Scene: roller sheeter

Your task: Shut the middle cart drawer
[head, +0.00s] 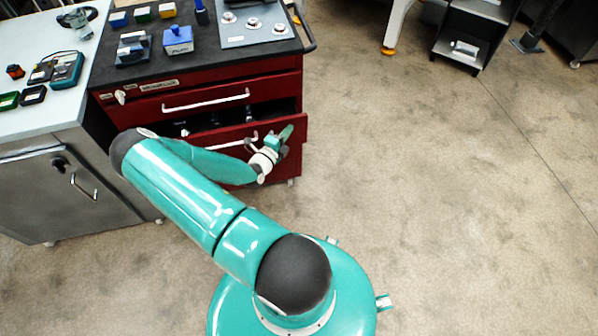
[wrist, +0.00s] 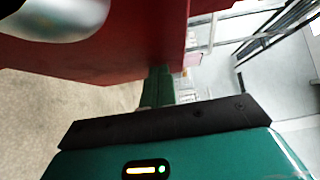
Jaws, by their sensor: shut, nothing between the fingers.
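The red cart (head: 285,88) stands ahead of my base with a dark top. Its middle drawer (head: 297,136) is pulled out partway, and its dark inside with some items shows behind the front. The white handle of that drawer is partly covered by my arm. My gripper (head: 288,131) is shut and empty at the right end of the drawer front. In the wrist view the shut green fingers (wrist: 158,86) are close by the red drawer front (wrist: 120,50); I cannot tell whether they touch. A silver handle (wrist: 60,14) fills the top left corner there.
The top drawer (head: 272,89) looks shut. A grey cabinet (head: 50,195) stands against the cart's left side. Tools and small boxes lie on the cart top. The floor (head: 440,210) to the right is clear, with a dark shelf unit (head: 470,35) at the back.

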